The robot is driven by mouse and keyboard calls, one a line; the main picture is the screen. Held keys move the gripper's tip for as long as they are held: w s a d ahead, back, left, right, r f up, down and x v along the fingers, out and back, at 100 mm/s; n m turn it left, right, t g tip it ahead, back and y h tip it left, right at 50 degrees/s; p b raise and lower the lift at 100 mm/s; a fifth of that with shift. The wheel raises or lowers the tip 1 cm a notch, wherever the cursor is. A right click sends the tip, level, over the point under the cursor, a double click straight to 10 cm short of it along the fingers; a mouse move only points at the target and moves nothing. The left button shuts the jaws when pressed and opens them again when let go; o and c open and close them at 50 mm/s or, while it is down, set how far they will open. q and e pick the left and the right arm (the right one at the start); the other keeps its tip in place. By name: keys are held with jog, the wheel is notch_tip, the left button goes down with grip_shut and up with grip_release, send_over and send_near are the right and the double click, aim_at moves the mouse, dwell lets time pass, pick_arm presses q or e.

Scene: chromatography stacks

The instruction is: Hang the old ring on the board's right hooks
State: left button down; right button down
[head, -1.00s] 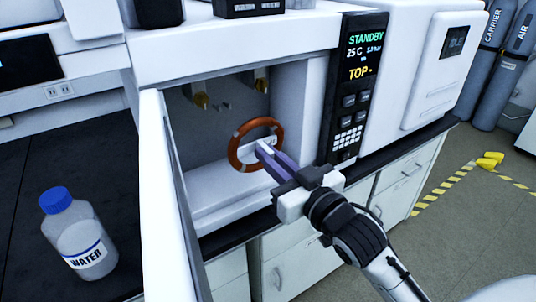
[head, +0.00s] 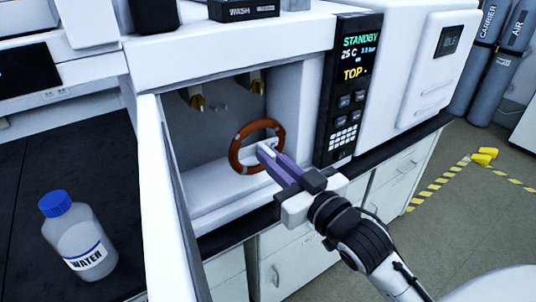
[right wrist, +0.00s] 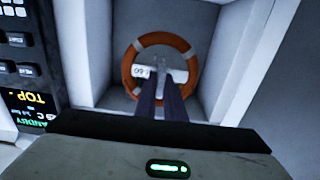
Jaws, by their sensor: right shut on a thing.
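The old ring (head: 235,146) is an orange-brown hoop with a white label across its middle. It is inside the open oven chamber (head: 215,185), in front of the back wall. My right gripper (head: 264,151) is shut on the ring at its middle, and the fingers reach in from the lower right. The right wrist view shows the hoop (right wrist: 127,72) around the fingertips (right wrist: 160,84), with the label (right wrist: 179,76) just behind them. I cannot make out a board with hooks. My left gripper is not in view.
Two brass fittings (head: 197,102) hang from the chamber ceiling, with small pegs (head: 220,109) on the back wall. The open white door (head: 172,205) borders the left, and the control panel (head: 352,90) the right. A water bottle (head: 80,240) stands on the dark bench.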

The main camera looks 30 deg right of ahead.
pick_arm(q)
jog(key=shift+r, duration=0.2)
pick_arm(e)
jog(key=shift+s, duration=2.05)
